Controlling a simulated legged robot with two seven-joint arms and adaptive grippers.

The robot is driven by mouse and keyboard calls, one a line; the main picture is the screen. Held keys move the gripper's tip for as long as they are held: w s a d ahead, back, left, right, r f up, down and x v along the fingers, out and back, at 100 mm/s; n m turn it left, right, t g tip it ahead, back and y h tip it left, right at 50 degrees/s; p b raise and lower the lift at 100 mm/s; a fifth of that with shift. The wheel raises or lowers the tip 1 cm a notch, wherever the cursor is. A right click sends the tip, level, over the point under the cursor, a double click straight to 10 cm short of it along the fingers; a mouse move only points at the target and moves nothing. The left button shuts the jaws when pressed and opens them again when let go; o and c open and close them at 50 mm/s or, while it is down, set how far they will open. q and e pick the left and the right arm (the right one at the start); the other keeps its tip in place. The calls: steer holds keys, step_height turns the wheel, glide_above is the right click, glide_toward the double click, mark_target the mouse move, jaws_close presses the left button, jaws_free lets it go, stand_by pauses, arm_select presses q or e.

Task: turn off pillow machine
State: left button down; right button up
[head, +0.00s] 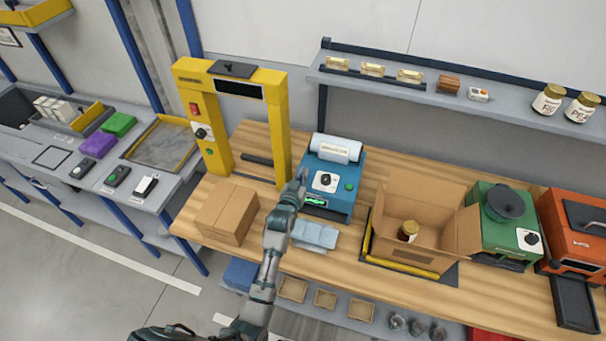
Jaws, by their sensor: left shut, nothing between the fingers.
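The pillow machine (343,199) is a blue box on the wooden bench, with a white film roll (336,148) on top. Its front panel has a white plate with a black knob (325,179), a round green button (349,187) and a small lit green display (316,202). My left gripper (299,177) is shut and empty, at the left edge of the machine's front, left of the knob. I cannot tell whether it touches the machine. Pale blue pillows (315,235) lie in front of the machine. My right gripper is not in view.
A yellow arch machine (205,130) and a closed carton (227,211) stand to the left. A shelf (440,97) runs above.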

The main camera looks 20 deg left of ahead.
arm_select(q)
steer(key=shift+f, duration=0.15)
stand_by(0.3)
steer(key=shift+w+r+p, duration=0.2)
steer(key=shift+r+p, duration=0.35)
steer(key=shift+p, duration=0.15)
steer(key=r+p, duration=0.3)
steer(key=shift+w+a, duration=0.1)
steer(key=shift+w, duration=0.15)
steer(key=s+r+b, duration=0.1)
steer(key=s+r, duration=0.2)
steer(key=s, duration=0.6)
steer(key=shift+s+r, duration=0.15)
steer(key=shift+s, duration=0.15)
